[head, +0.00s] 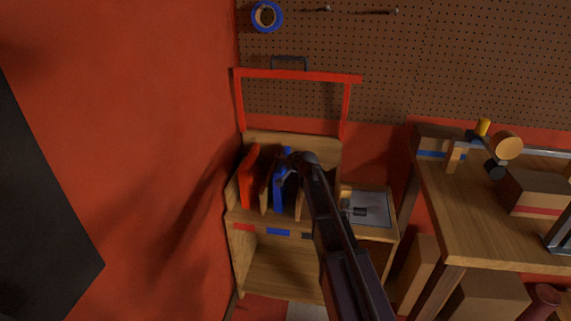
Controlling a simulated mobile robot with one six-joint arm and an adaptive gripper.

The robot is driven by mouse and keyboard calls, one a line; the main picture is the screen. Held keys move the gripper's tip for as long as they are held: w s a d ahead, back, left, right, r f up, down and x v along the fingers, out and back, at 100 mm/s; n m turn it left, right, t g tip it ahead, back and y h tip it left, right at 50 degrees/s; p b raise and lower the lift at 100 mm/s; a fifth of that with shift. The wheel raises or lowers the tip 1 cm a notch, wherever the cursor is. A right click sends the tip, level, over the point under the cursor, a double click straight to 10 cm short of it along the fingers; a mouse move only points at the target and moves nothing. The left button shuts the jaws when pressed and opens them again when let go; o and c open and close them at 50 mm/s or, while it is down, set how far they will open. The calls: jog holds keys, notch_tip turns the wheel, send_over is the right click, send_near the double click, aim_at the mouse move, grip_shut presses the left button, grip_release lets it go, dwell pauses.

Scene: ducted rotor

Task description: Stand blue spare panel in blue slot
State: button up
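The blue panel (279,195) stands nearly upright in the wooden rack (243,218), between two wooden dividers. It is roughly in line with the blue label (278,232) on the rack's front edge, so it appears to be in the blue slot. My gripper (283,168) is at the panel's upper part, reaching in from the right. The fingers are small and dark, and I cannot tell whether they grip the panel or are just beside it. The panel's lower edge and the slot floor are hard to see.
A red panel (249,178) stands in the left slot, above a red label (243,227). A red frame (297,75) rises behind the rack. A grey tray (370,209) lies to the right. A wooden workbench (470,230) with boxes stands further right; a red wall is on the left.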

jog(key=p+v, duration=0.6)
jog(key=v, duration=0.6)
dwell(0.6)
jog(key=s+d+f+n+g+h, duration=0.1)
jog(key=s+f+n+g, duration=0.1)
jog(key=s, duration=0.7)
jog(key=s+d+f+n+g+h, duration=0.1)
jog(key=s+g, duration=0.4)
jog(key=s, duration=0.5)
jog(key=s+d+f+n+g+h, duration=0.2)
jog(key=s+f+n+g, duration=0.1)
jog(key=s, duration=0.7)
notch_tip(320, 180, down, 3)
jog(key=shift+d+r+g, duration=0.2)
jog(key=shift+d+g, duration=0.15)
jog(key=shift+g, duration=0.15)
